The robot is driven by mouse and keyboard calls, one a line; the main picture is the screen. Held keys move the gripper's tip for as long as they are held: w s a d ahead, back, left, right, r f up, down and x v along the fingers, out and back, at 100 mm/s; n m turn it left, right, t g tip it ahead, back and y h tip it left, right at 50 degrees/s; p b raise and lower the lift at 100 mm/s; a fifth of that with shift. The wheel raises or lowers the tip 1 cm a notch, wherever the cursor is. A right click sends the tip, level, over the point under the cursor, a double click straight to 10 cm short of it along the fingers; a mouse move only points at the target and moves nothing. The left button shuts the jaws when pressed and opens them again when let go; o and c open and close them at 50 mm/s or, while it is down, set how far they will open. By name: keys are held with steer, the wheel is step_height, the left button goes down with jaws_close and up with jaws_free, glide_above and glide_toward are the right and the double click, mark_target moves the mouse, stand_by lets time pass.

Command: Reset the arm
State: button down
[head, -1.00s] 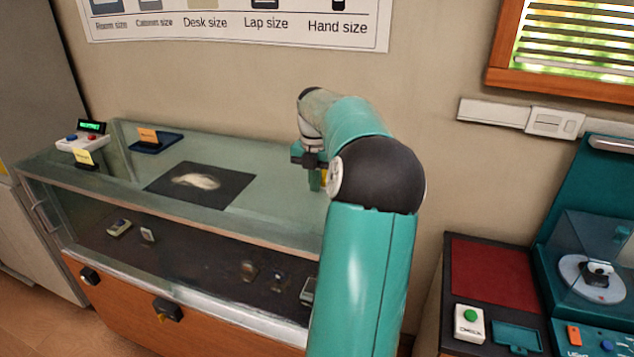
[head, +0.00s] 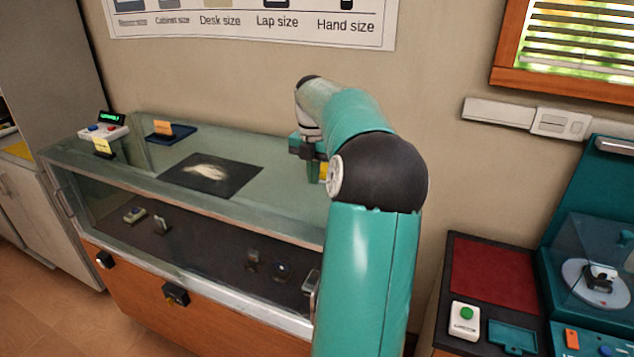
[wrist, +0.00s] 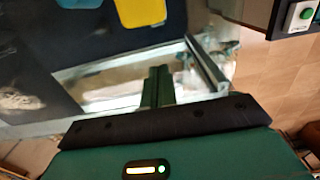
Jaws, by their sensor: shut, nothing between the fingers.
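My gripper (head: 314,172) hangs over the right part of the glass display case (head: 130,222) in the head view, partly hidden behind my teal arm. In the wrist view its two green fingers (wrist: 157,88) are together with nothing between them. The fingers point toward the case's metal-framed edge, which looks blurred. I cannot tell the exact height above the glass.
On the case top are a black mat (head: 232,178) with a pale patch, a blue tray (head: 170,134) and a small button box (head: 105,132). At right stand a red-topped counter (head: 492,272) and a teal machine (head: 590,240). Wooden floor is clear at lower left.

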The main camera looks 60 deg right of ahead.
step_height(320, 180, up, 7)
steer(key=w, duration=0.1)
steer(key=w+a+r+m+t+h, duration=0.1)
steer(key=w+a+m, duration=0.25)
steer(key=a, duration=1.15)
steer(key=w+a+r+m+h, duration=0.15)
steer(key=a+m, duration=0.35)
steer(key=a, duration=0.9)
steer(key=s+a+f+m+t+y, duration=0.1)
steer(key=s+a+f+m+t, duration=0.1)
steer(key=s+a+f+m, duration=0.3)
steer(key=s+a+f+m+t+y, duration=0.1)
steer(key=s+a+f+m, duration=0.4)
steer(key=a, duration=0.9)
steer(key=shift+s+m+t, duration=0.55)
steer(key=shift+s+t, duration=0.25)
steer(key=shift+s, duration=0.2)
steer(key=shift+f+y, duration=0.1)
steer(key=shift+y, duration=0.15)
